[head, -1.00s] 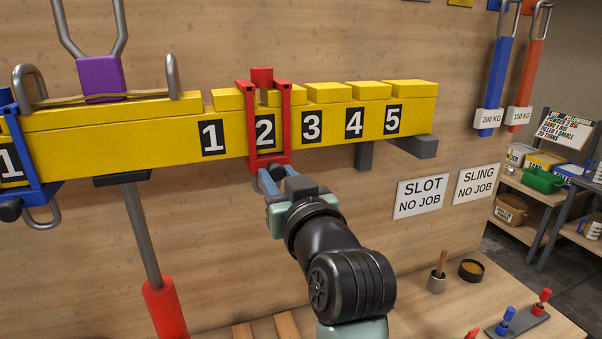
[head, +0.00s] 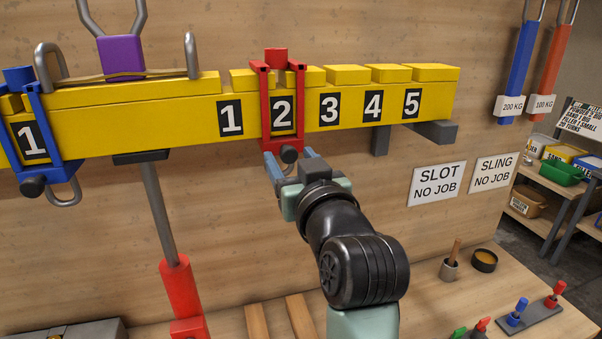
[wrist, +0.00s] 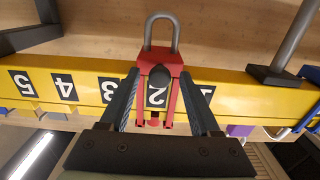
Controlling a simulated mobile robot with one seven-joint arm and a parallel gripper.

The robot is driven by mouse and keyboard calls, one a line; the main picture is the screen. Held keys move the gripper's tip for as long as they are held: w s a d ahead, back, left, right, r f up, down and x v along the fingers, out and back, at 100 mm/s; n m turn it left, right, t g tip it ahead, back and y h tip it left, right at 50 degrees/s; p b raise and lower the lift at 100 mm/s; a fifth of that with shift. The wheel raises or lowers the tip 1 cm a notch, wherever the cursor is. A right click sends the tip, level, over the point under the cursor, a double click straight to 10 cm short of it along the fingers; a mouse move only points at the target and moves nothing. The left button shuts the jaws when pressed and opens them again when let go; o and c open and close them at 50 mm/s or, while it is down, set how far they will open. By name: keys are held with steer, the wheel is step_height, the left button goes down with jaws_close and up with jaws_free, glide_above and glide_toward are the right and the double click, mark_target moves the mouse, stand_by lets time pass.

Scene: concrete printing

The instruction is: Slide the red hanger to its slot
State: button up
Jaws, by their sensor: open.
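The red hanger (head: 266,100) straddles the yellow beam (head: 190,126) at the slot marked 2. Its frame surrounds that number, and a black knob (head: 289,153) sits at its lower end. In the wrist view the red hanger (wrist: 174,70) shows upside down, with a grey metal loop (wrist: 176,34) beyond the beam's edge. My gripper (head: 291,163) is open just below the beam. Its fingers stand on either side of the hanger's lower part, also in the wrist view (wrist: 160,76). I cannot tell whether they touch it. The loop is hidden in the head view.
A blue hanger (head: 40,130) hangs on the beam at the far left. Slots 3, 4 and 5 (head: 411,103) to the right are free of hangers. A grey bracket (head: 435,132) supports the right end.

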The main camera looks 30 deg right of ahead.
steer(key=b+v, duration=0.4)
steer(key=v, duration=0.8)
steer(key=shift+s+a, duration=0.15)
steer(key=shift+s, duration=0.15)
steer(key=s+a+r+n+t+y+b, duration=0.1)
steer(key=s+a+r+n+t+y, duration=0.1)
steer(key=a+r+t, duration=0.7)
steer(key=s+a+r+y, duration=0.1)
steer(key=a+r+y, duration=0.1)
steer(key=a+r, duration=0.6)
steer(key=shift+s+a+n+t+b, duration=0.3)
steer(key=shift+a+t, duration=0.1)
steer(key=shift+a, duration=1.35)
